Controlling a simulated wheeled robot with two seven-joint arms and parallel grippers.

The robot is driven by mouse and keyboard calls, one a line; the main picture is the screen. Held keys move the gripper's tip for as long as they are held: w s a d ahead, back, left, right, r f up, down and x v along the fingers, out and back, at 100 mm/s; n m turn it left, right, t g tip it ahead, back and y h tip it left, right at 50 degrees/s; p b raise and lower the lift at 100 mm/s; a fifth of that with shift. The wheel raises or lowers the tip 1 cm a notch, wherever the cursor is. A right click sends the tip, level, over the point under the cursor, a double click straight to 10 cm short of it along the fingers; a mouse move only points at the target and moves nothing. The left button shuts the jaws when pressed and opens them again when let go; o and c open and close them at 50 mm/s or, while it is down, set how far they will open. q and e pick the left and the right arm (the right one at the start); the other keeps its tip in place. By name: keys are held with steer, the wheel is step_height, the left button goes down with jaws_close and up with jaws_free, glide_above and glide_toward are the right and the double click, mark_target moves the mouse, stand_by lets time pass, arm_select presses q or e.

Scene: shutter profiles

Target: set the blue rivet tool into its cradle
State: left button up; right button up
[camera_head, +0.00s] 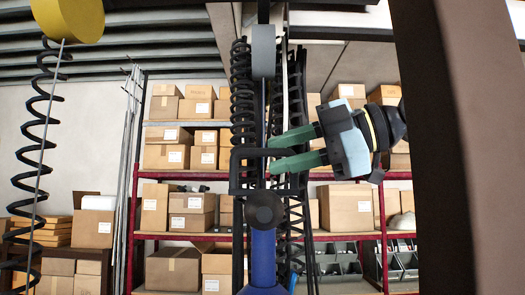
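The blue rivet tool (263,258) hangs upright at the lower middle, with a black round top and its lower end cut off by the frame. A black bracket-shaped handle (237,172) stands above its body. My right gripper (270,154) comes in from the right. Its two green fingers lie one above and one below the handle's upper bar, with little or no gap to it, and appear shut on it. My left gripper is not in view. I cannot make out a cradle.
Black coiled hoses (242,95) and a grey block (264,50) hang above the tool. A yellow balancer (68,18) with another coil hangs at the left. A dark brown post (455,150) blocks the right. Shelves with cardboard boxes (350,205) stand behind.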

steer(key=shift+p+x, duration=0.35)
steer(key=shift+x, duration=1.65)
steer(key=shift+c, duration=0.4)
jaws_close()
